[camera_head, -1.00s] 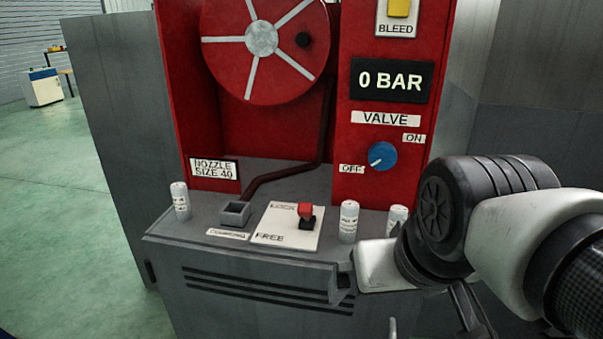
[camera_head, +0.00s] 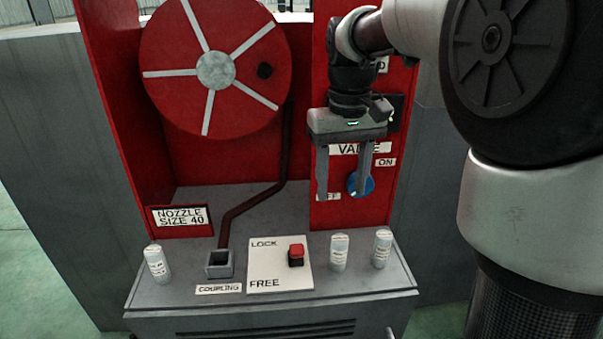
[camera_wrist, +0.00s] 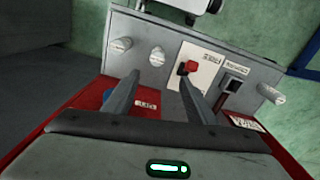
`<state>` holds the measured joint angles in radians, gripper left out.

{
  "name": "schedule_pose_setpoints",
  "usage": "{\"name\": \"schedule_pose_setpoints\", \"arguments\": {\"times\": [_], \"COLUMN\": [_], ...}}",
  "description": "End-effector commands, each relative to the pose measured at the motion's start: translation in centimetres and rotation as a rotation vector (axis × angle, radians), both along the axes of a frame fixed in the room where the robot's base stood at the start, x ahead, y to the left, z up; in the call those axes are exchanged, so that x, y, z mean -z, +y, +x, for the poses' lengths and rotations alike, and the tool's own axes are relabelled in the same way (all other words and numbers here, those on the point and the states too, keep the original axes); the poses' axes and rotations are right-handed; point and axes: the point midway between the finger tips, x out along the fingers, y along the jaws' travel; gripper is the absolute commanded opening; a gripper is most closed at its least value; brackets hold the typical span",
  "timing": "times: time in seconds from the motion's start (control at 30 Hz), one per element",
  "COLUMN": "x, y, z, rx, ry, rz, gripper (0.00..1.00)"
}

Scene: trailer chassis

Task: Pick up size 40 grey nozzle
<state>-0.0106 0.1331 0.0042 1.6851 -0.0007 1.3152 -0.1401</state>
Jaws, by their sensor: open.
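Three pale grey cylindrical nozzles stand upright on the grey ledge (camera_head: 200,292): a left one (camera_head: 157,264), a middle one (camera_head: 339,253) and a right one (camera_head: 382,249). Their small labels are too blurred to read, so I cannot tell which is size 40. A sign on the red panel reads "NOZZLE SIZE 40" (camera_head: 180,216). My gripper (camera_head: 343,195) is open and empty, fingers down, above the middle nozzle and in front of the valve. The wrist view shows the left nozzle (camera_wrist: 271,93), the middle one (camera_wrist: 157,56) and the right one (camera_wrist: 121,44).
A square coupling socket (camera_head: 219,263) and a LOCK/FREE plate (camera_head: 265,275) with a red lever (camera_head: 296,254), nearer LOCK, lie between the left and middle nozzles. Behind are the red hose reel (camera_head: 175,90) and blue valve knob (camera_head: 361,187), partly hidden by my gripper.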

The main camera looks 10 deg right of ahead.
Motion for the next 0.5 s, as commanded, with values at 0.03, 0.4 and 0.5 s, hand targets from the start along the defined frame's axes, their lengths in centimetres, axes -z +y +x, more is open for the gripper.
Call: {"name": "schedule_pose_setpoints", "arguments": {"times": [0.03, 0.4, 0.5], "x": [0.1, 7.1, 9.2], "y": [0.0, 0.0, 0.0], "z": [0.2, 0.2, 0.2], "rx": [-0.002, -0.003, -0.003], "ry": [0.007, 0.013, 0.013], "rz": [0.0, 0.0, 0.0], "gripper": [0.51, 0.51, 0.51]}}
